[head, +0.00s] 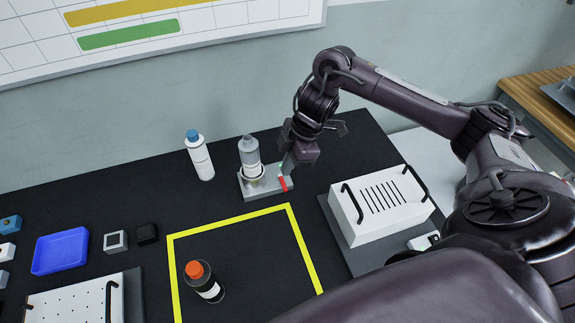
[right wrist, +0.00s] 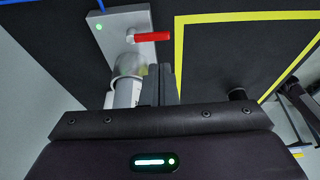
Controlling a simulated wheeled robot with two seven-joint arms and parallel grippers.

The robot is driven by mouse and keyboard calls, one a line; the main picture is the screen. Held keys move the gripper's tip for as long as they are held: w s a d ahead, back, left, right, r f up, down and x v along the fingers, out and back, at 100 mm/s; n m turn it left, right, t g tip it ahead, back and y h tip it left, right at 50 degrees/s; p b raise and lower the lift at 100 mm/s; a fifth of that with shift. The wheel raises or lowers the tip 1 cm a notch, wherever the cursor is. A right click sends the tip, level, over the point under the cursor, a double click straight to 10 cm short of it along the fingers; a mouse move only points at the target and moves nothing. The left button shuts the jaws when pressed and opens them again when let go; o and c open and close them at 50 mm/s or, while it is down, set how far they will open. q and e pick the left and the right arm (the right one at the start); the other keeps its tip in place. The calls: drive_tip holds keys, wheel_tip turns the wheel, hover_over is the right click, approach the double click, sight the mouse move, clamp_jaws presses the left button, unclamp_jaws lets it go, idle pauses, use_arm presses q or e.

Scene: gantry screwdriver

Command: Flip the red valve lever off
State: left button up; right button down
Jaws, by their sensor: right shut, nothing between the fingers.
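The red valve lever (head: 283,184) sits at the right end of a grey metal plate (head: 252,191) on the black table mat. In the right wrist view the red lever (right wrist: 152,36) points right, crosswise to the plate (right wrist: 139,18) and past its edge. A green light (right wrist: 99,27) glows on the plate. A grey bottle (head: 249,153) stands upright on the plate. My right gripper (head: 286,166) is beside the bottle, just above and behind the lever. In the right wrist view its fingers (right wrist: 160,72) are shut and empty, apart from the lever. My left gripper is out of view.
A white bottle with a blue cap (head: 199,157) stands left of the plate. A white box with black handles (head: 378,208) stands to the right. A bottle with an orange cap (head: 202,281) stands inside a yellow outline (head: 233,219). The mat inside the outline is mostly clear.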

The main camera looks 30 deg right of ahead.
sight(282, 184)
drive_tip(key=x, duration=0.7)
drive_tip(key=shift+s+d, duration=0.1)
drive_tip(key=shift+d, duration=0.05)
